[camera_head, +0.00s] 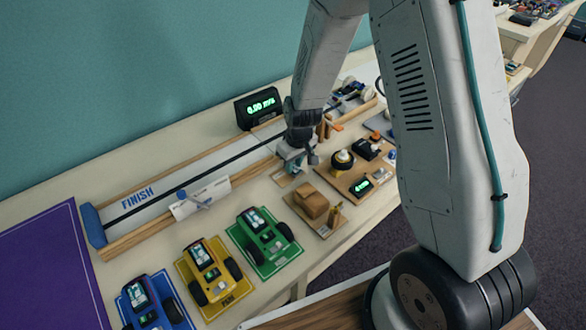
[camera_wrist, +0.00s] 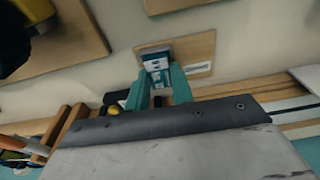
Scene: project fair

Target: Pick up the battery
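The battery appears as a small blue, white and dark block (camera_wrist: 156,62) at the ends of my gripper's fingers in the wrist view, over a small wooden board (camera_wrist: 200,50). My gripper (camera_wrist: 159,78) has two teal fingers that stand apart, with their tips at the block's near end and sides. I cannot tell whether they touch or clamp it. In the head view my gripper (camera_head: 292,160) points down at the table beside the track, and it largely hides the block there.
A long track marked FINISH (camera_head: 150,198) with wooden rails runs behind my gripper. A speed display (camera_head: 258,108) stands behind it. Blue, yellow (camera_head: 208,270) and green (camera_head: 262,240) model cars stand in front. A board with a wooden block (camera_head: 312,205) and a board with electronics (camera_head: 360,180) are close by.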

